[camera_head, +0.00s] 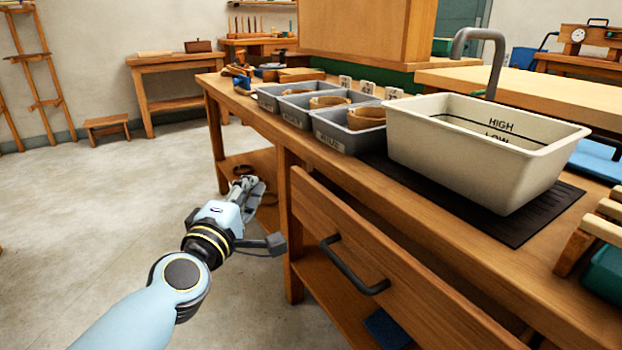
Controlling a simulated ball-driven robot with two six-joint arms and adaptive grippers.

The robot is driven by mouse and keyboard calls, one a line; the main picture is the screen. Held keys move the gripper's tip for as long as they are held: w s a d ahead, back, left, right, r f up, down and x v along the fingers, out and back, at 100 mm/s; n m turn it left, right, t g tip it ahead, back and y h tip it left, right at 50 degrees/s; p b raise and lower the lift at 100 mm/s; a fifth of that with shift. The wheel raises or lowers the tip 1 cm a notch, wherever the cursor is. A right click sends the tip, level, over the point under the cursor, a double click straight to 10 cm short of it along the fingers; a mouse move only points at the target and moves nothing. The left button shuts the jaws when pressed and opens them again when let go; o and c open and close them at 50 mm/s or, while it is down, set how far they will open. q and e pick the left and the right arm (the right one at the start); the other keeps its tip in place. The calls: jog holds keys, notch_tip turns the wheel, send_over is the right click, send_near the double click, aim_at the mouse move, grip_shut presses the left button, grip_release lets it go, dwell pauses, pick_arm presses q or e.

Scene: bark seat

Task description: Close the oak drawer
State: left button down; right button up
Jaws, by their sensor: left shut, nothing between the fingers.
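The oak drawer (395,275) is in the front of the long wooden workbench, in the middle to lower right of the head view. Its front panel stands out from the bench, with a dark gap behind its top edge, so it is partly open. A dark bar handle (350,268) is on the panel. My left gripper (256,190) is shut and empty. My right gripper is not in view.
On the workbench (420,195) stand grey bins (345,135) and a large cream tub (490,150) on a dark ribbed mat (530,225). A lower shelf (325,285) runs under the drawer, with a blue item (385,328) on it.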

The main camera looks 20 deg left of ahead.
pick_arm(q)
notch_tip(320, 180, down, 4)
jog(key=s, duration=0.2)
jog(key=shift+n+g, duration=0.3)
jog(key=w, duration=0.4)
jog(key=w+d, duration=0.1)
jog(key=w, duration=0.3)
jog(key=w+d+b, duration=0.1)
jog(key=w, duration=0.3)
jog(key=shift+w+r, duration=0.2)
jog(key=shift+w, duration=0.05)
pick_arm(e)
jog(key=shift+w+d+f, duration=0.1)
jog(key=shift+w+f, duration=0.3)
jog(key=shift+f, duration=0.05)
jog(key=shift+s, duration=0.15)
